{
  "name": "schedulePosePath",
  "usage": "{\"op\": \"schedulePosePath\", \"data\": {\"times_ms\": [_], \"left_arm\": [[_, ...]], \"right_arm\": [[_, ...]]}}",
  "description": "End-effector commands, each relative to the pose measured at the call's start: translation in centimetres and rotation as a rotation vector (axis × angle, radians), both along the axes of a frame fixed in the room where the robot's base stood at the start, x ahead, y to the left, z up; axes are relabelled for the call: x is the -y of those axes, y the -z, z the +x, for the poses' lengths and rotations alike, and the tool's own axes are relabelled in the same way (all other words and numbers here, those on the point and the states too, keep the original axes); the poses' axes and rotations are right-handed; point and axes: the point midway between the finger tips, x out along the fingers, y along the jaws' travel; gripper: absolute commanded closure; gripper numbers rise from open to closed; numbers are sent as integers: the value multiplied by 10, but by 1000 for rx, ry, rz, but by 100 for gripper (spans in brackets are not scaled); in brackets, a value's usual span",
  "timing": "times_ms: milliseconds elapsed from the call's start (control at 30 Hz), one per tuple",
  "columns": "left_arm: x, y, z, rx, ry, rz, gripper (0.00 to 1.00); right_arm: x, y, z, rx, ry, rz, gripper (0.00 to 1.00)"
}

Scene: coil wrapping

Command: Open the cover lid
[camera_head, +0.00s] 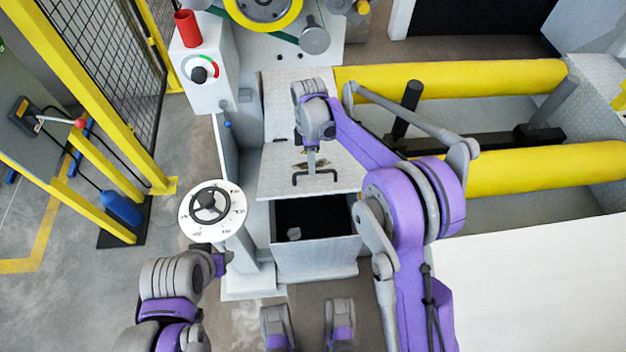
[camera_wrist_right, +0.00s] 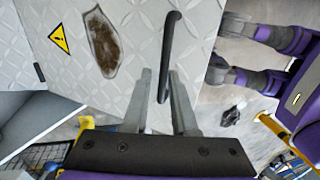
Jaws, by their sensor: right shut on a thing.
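The cover lid (camera_head: 275,178) is a light diamond-plate panel over a grey box (camera_head: 315,258). Its front edge stands apart from the box's front rim, and the dark interior (camera_head: 325,212) shows below it. The lid's black bar handle (camera_head: 316,181) is near that edge. My right gripper (camera_head: 311,168) is shut on the handle. In the right wrist view the handle (camera_wrist_right: 172,40) runs down between the two fingers (camera_wrist_right: 160,95), across the lid face (camera_wrist_right: 140,45). My left gripper (camera_head: 222,262) is low at the left, beside the handwheel post; its fingers are not clear.
A handwheel on a white dial (camera_head: 229,220) stands left of the box. A white control post (camera_head: 205,95) with a red cylinder (camera_head: 188,28) is behind it. Yellow rollers (camera_head: 450,80) lie to the right.

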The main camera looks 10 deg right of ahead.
Motion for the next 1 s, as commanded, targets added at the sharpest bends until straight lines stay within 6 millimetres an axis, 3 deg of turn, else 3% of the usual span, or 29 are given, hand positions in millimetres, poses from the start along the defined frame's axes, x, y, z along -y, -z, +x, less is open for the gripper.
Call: {"op": "schedulePosePath", "data": {"times_ms": [33, 200, 667, 700, 733, 1000], "left_arm": [[0, -4, 0, 1, 0, 0, 50], [0, -8, 0, 2, 0, 0, 50], [0, -8, 0, 3, 0, 0, 50], [0, -8, 0, 3, 0, 0, 50], [0, -8, 0, 3, 0, 0, 50], [0, -9, 0, 3, 0, 0, 50]], "right_arm": [[2, -2, 13, 27, 2, -3, 100], [3, -11, 23, 27, 2, -4, 100], [3, -11, 26, 27, 4, -4, 100], [3, -11, 26, 27, 4, -4, 62], [3, -11, 26, 27, 4, -4, 57], [2, -12, 25, 27, 4, -2, 55]]}}
